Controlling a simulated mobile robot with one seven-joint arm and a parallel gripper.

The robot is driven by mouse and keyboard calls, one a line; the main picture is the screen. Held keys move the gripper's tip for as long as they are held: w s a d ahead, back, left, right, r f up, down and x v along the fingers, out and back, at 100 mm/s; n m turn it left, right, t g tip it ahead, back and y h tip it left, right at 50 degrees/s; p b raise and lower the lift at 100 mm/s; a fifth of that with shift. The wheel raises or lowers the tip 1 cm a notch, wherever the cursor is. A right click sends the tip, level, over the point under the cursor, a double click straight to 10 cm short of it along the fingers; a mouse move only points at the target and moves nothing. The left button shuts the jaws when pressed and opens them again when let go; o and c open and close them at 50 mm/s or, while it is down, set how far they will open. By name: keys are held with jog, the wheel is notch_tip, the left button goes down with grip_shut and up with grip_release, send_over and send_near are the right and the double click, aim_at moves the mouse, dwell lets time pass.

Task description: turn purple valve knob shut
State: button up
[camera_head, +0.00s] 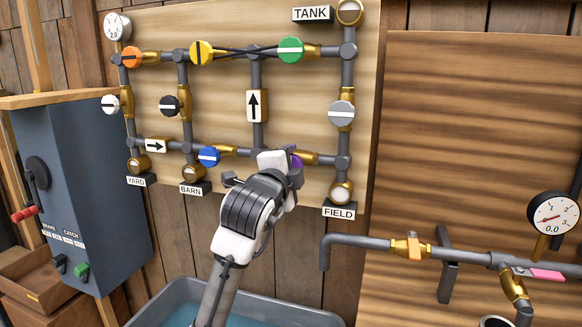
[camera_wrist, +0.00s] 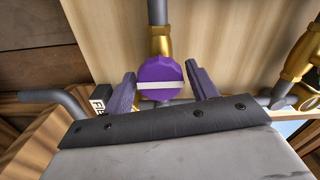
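The purple valve knob (camera_wrist: 160,80) is round with a white stripe. In the wrist view the stripe lies nearly level, across the line of the gold fitting (camera_wrist: 162,42) above it. My gripper (camera_wrist: 161,84) has its two fingers apart, one on each side of the knob. Whether either finger touches the rim I cannot tell. In the head view, my gripper (camera_head: 287,163) is at the lower pipe of the panel and hides most of the purple knob (camera_head: 292,151).
Close by are a blue knob (camera_head: 209,156) to the left, a grey knob (camera_head: 341,113) up to the right and the FIELD sign (camera_head: 339,212) below right. A grey tub (camera_head: 305,313) stands below. A grey box with levers (camera_head: 80,190) stands at the left.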

jog(key=shift+o, duration=0.7)
jog(key=b+v, duration=0.2)
jog(key=v, duration=1.1)
jog(key=shift+s, duration=0.35)
jog(key=shift+a+r, duration=0.1)
jog(key=shift+a, duration=0.05)
